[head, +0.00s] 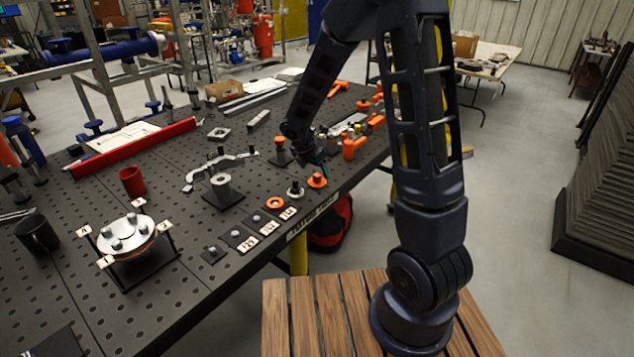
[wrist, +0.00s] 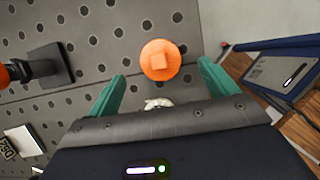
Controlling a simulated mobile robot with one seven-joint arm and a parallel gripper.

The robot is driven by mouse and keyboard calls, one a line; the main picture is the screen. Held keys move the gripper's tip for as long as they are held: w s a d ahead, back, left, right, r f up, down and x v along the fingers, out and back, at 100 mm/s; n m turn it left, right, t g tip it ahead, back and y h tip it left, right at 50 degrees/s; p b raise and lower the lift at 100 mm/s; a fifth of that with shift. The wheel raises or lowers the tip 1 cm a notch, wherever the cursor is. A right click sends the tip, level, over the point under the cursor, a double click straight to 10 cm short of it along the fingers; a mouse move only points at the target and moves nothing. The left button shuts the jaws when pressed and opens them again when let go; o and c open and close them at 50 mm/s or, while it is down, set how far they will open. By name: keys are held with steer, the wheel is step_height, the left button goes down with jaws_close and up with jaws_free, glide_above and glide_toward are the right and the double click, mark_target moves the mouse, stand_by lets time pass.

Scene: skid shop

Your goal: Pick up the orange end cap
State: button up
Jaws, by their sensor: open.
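The orange end cap (wrist: 160,60) is a round orange piece with a raised square top, on the dark perforated table in the wrist view. In the head view an orange round piece that looks like it (head: 317,181) stands near the table's front edge, just below my gripper (head: 322,168). In the wrist view my gripper (wrist: 160,92) has its two green fingers apart and nothing between them. The cap lies ahead of the fingertips, roughly centred between them, and is not touched. A pale metal part (wrist: 158,103) shows partly at the gripper's edge.
An orange ring (head: 275,203) and a metal fitting (head: 295,191) lie left of the cap, near several number tags. A dark stand (head: 281,152) is behind. More orange parts (head: 352,146) stand to the right. The perforated table (head: 190,300) has bare room at the front left.

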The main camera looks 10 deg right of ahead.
mark_target(317, 174)
steer(key=shift+x, duration=2.7)
steer(key=shift+w+r, duration=0.1)
steer(key=c, duration=1.2)
steer(key=shift+r, duration=0.15)
